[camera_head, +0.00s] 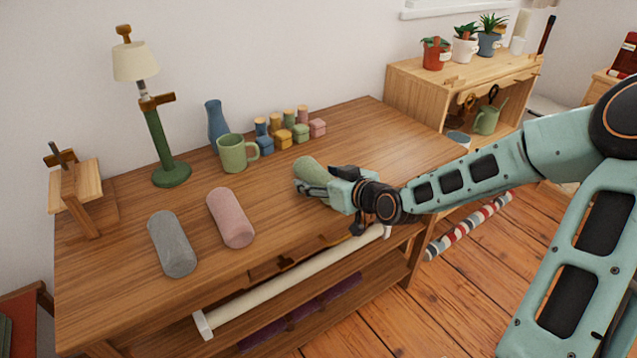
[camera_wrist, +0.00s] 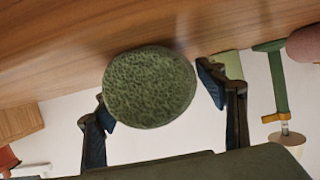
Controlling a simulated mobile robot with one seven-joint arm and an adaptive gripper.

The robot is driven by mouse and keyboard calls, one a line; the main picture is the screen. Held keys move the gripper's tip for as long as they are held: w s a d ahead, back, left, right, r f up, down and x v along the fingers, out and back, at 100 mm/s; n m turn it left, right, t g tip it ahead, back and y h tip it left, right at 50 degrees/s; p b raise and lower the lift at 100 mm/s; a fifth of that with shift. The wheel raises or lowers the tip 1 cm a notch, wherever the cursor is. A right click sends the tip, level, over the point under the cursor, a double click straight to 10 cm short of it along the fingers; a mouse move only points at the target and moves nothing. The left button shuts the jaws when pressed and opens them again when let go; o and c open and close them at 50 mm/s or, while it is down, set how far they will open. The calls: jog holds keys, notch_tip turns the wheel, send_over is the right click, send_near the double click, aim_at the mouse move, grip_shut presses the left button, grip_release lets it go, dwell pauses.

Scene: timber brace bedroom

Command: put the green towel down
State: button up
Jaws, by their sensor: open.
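The green towel (camera_head: 307,168) is a rolled bundle at the middle of the wooden table (camera_head: 350,130), toward its front. My gripper (camera_head: 318,185) is at its near end, low over the tabletop. In the wrist view the round textured end of the green towel (camera_wrist: 150,87) shows between my two open fingers (camera_wrist: 157,98), with a gap visible on the right side; contact on the left is unclear. The towel appears to lie on the table, but its underside is hidden. A grey rolled towel (camera_head: 172,243) and a pink rolled towel (camera_head: 230,218) lie to the left.
A green mug (camera_head: 235,153), a blue vase (camera_head: 217,122) and several small coloured jars (camera_head: 288,135) stand behind the towel. A green lamp (camera_head: 160,140) and a wooden stand (camera_head: 78,195) are at the left. The table's right part is clear.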

jog(key=c, duration=1.4)
jog(key=shift+c, duration=0.2)
jog(key=shift+w+r, duration=0.1)
jog(key=shift+r, duration=0.05)
